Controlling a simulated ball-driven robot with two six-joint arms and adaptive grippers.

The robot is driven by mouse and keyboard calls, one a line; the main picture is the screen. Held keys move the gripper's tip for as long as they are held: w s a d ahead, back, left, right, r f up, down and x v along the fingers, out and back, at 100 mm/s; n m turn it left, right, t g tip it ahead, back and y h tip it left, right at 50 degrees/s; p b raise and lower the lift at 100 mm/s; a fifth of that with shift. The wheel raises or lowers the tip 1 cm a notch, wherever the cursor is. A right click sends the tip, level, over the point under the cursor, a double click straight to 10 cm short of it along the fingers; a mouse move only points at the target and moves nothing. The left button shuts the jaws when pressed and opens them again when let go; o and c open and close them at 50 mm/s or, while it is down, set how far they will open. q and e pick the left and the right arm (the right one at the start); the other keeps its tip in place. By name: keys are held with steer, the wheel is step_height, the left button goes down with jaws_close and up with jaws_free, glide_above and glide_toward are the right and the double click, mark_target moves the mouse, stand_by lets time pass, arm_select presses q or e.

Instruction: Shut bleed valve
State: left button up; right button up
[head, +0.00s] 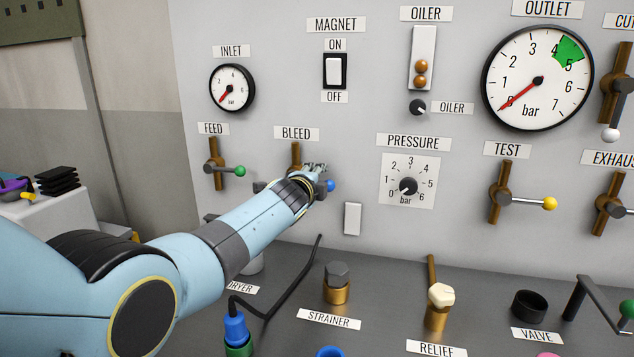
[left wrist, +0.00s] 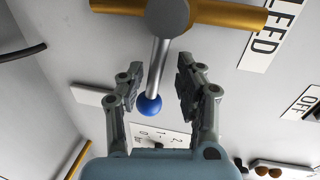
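The bleed valve has a vertical brass pipe (head: 296,153) under the BLEED label (head: 296,133) and a lever with a blue ball end (head: 331,185). My left gripper (head: 316,174) is at this lever and hides most of it in the head view. In the left wrist view, the gripper (left wrist: 159,68) is open. The grey lever (left wrist: 159,65) and blue ball (left wrist: 150,104) lie between the fingers, with gaps visible on both sides. The lever stands roughly across the brass pipe (left wrist: 225,13). My right gripper is not in view.
The feed valve (head: 213,168) with a green ball is left of the bleed valve. The pressure dial (head: 408,185) and a small white plate (head: 352,219) are to the right. Below, a strainer (head: 336,285) and black cable (head: 290,292) stand on the dark bench.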

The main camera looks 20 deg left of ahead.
arm_select(q)
steer(key=s+r, duration=0.2)
steer(key=s, duration=0.9)
steer(key=shift+s+d+r, duration=0.15)
steer(key=shift+s+d, duration=0.2)
steer(key=shift+s, duration=0.05)
steer(key=shift+c, duration=0.2)
